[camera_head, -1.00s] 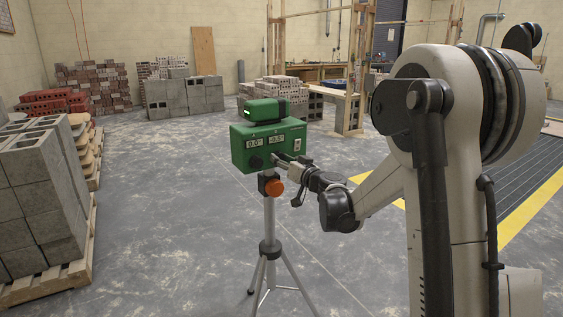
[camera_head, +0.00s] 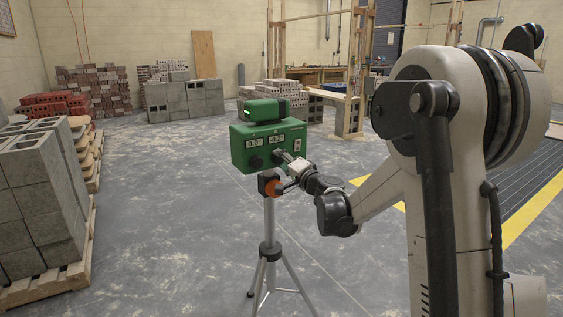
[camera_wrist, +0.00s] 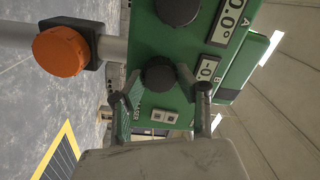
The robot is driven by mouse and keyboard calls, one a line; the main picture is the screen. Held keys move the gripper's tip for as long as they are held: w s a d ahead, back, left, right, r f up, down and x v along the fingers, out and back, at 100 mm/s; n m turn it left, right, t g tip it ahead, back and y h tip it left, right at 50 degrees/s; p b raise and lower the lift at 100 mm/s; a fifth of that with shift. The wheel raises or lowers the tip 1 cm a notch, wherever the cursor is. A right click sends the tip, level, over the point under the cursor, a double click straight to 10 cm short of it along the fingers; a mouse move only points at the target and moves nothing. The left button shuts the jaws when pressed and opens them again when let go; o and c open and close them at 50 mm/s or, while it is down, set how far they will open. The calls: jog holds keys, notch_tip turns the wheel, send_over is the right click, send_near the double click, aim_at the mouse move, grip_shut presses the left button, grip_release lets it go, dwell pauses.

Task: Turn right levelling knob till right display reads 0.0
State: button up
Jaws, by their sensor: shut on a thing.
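The green levelling instrument (camera_head: 240,150) stands upright on a tripod. Its left display (camera_head: 254,143) reads 0.0° and its right display (camera_head: 276,140) reads about -0.2°. The right display also shows, partly covered, in the wrist view (camera_wrist: 207,70). My gripper (camera_head: 285,160) is at the right of the front face, below the right display. In the wrist view its two fingers (camera_wrist: 157,84) are closed on either side of the dark right levelling knob (camera_wrist: 159,74). The left knob (camera_head: 255,162) is free. In the head view my gripper mostly hides the right knob.
An orange knob (camera_wrist: 60,50) sits on the tripod head just below the instrument, close to my wrist. The tripod legs (camera_head: 268,270) spread on the floor. A pallet of grey blocks (camera_head: 45,190) stands at the left. The floor around the tripod is clear.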

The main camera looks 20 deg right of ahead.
jog(key=m, duration=0.6)
jog(key=shift+h, duration=0.3)
dwell(0.4)
jog(key=o, duration=1.1)
jog(key=shift+s, duration=0.1)
jog(key=v, duration=1.2)
jog(key=shift+f, duration=0.15)
